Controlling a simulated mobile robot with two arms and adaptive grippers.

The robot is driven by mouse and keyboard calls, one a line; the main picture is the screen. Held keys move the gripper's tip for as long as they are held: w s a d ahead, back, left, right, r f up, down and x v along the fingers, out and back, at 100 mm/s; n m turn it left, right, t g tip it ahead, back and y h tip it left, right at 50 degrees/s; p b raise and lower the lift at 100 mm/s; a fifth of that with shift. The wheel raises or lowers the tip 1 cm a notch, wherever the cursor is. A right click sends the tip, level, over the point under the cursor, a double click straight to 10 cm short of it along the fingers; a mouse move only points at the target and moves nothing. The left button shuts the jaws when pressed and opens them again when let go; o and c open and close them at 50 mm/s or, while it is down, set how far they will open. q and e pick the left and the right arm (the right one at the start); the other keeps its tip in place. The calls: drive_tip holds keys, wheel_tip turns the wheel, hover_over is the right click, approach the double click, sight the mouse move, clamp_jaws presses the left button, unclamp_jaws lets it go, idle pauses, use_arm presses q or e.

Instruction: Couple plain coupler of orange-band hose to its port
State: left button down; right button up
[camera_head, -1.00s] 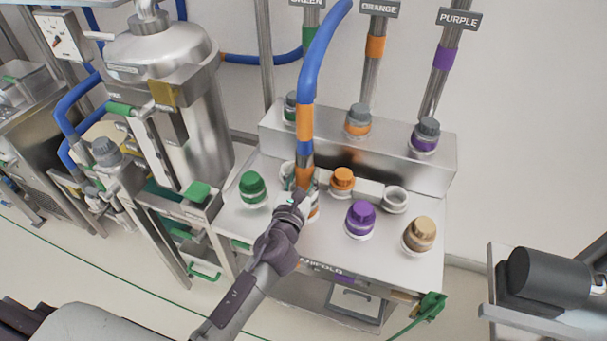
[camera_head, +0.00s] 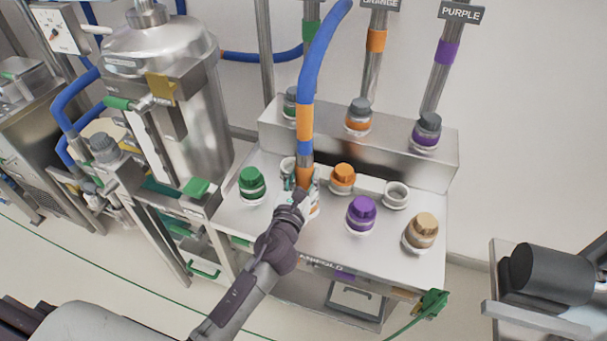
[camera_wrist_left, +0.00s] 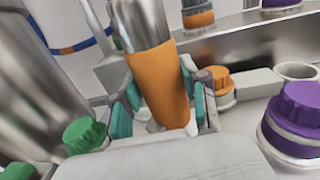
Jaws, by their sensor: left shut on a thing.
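The blue hose with an orange band (camera_head: 304,123) hangs down from the top of the head view to the manifold table. Its lower end is a coupler with an orange sleeve (camera_wrist_left: 160,85) and a metal collar above. My left gripper (camera_head: 304,184) is shut on this coupler, one teal finger on each side in the left wrist view (camera_wrist_left: 158,100). The coupler looks nearly upright, slightly tilted. Its lower end and whatever lies under it are hidden by my gripper, so I cannot tell if it touches a port. My right gripper is not in view.
On the steel table stand a green cap (camera_head: 252,182), an orange cap (camera_head: 343,177), a purple cap (camera_head: 361,212), a tan cap (camera_head: 422,229) and an open white port (camera_head: 396,194). Behind is a raised steel block (camera_head: 395,150) with grey-topped ports. A steel tank (camera_head: 165,90) stands left.

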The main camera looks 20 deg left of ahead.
use_arm(q)
drive_tip(key=shift+f+b, duration=0.45)
drive_tip(key=shift+f, duration=0.1)
idle(0.9)
drive_tip(key=c, duration=0.5)
unclamp_jaws()
drive_tip(key=s, duration=1.2)
drive_tip(key=shift+d+f, duration=0.1)
drive_tip(key=shift+d, duration=0.2)
